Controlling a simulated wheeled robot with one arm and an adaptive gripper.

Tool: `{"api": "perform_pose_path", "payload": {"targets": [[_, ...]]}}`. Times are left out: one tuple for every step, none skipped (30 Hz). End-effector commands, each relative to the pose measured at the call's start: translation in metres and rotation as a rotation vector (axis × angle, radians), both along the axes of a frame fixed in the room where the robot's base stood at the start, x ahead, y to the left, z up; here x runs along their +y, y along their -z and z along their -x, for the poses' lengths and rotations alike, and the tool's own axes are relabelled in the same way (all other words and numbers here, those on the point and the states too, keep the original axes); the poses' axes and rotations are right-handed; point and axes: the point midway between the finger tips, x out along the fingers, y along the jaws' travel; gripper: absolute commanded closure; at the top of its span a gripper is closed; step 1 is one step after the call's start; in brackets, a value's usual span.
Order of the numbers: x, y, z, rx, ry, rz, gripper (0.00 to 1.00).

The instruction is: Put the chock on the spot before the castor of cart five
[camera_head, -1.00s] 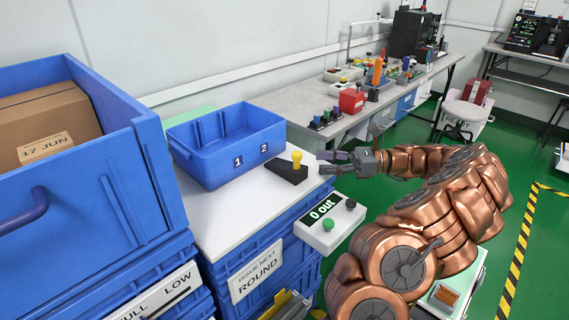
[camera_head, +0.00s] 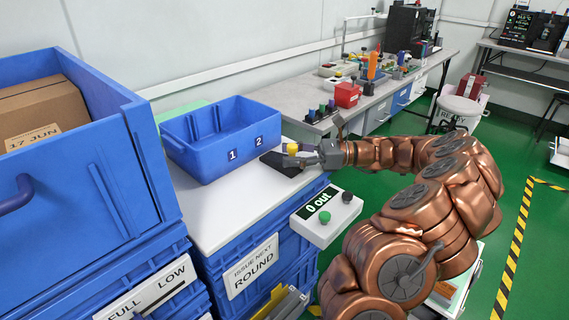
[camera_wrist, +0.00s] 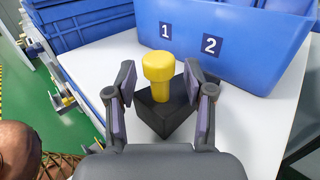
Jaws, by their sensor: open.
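The chock is a black wedge (camera_head: 277,163) with a yellow knob (camera_head: 292,149) on top. It lies on the white top in front of the blue bin, near the bin's number 2. In the wrist view, the black chock (camera_wrist: 168,116) and its yellow knob (camera_wrist: 159,72) show between the two fingers. My gripper (camera_head: 297,155) is open, with a finger on either side of the knob. In the wrist view my gripper (camera_wrist: 158,88) shows gaps beside the knob. I see no floor spot or castor that I can pick out as cart five's.
The blue bin (camera_head: 218,140) marked 1 and 2 stands just behind the chock. A counter box (camera_head: 327,219) reading "0 out" hangs at the top's right edge. A blue crate (camera_head: 110,170) with a carton is at left. Green floor lies right.

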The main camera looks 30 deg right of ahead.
Motion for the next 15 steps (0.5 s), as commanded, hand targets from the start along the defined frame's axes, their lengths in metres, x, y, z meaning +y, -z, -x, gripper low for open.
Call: {"api": "perform_pose_path", "payload": {"targets": [[-0.0003,-0.0002,0.0001,0.000,0.000,0.000,0.47],[-0.0003,-0.0002,0.0001,0.000,0.000,0.000,0.47],[-0.0003,-0.0003,0.0001,0.000,0.000,0.000,0.48],[-0.0004,-0.0002,0.0001,0.000,0.000,0.000,0.51],[-0.0003,-0.0002,0.0002,0.000,0.000,0.000,0.54],[-0.0003,-0.0002,0.0002,0.000,0.000,0.000,0.59],[-0.0003,-0.0002,0.0002,0.000,0.000,0.000,0.62],[-0.0003,-0.0003,0.0002,0.000,0.000,0.000,0.65],[-0.0003,-0.0002,0.0002,0.000,0.000,0.000,0.69],[-0.0003,-0.0002,0.0002,0.000,0.000,0.000,0.72],[-0.0003,-0.0003,0.0002,0.000,0.000,0.000,0.75],[-0.0003,-0.0002,0.0002,0.000,0.000,0.000,0.79],[-0.0003,-0.0002,0.0002,0.000,0.000,0.000,0.83],[-0.0003,-0.0002,0.0002,0.000,0.000,0.000,0.86],[-0.0003,-0.0003,0.0002,0.000,0.000,0.000,0.90]]}}
